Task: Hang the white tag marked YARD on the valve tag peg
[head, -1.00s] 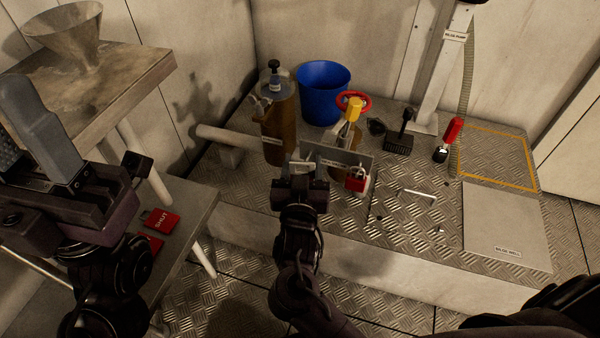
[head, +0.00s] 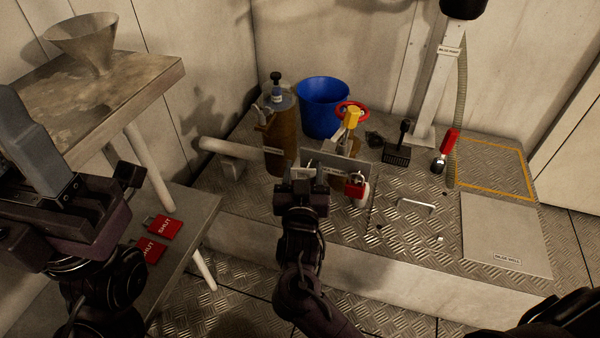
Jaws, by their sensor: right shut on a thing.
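My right gripper (head: 302,183) is seen from behind, at the left end of an upright grey plate (head: 348,168) with a small label. It is shut on a small pale piece (head: 302,173), apparently the white tag; its lettering is too small to read and the gripper hides much of it. A red padlock (head: 356,184) hangs at the plate's right part, with a white piece (head: 362,196) beside it. I cannot make out the peg behind my gripper. My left gripper (head: 30,150) is large at the left edge, partly cut off, away from the plate.
Two red SHUT tags (head: 163,227) lie on the low shelf at left. A brown cylinder (head: 281,140), a blue bucket (head: 323,107) and a red handwheel valve (head: 352,112) stand behind the plate. A handle (head: 416,206) and a grey hatch panel (head: 506,232) lie to the right.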

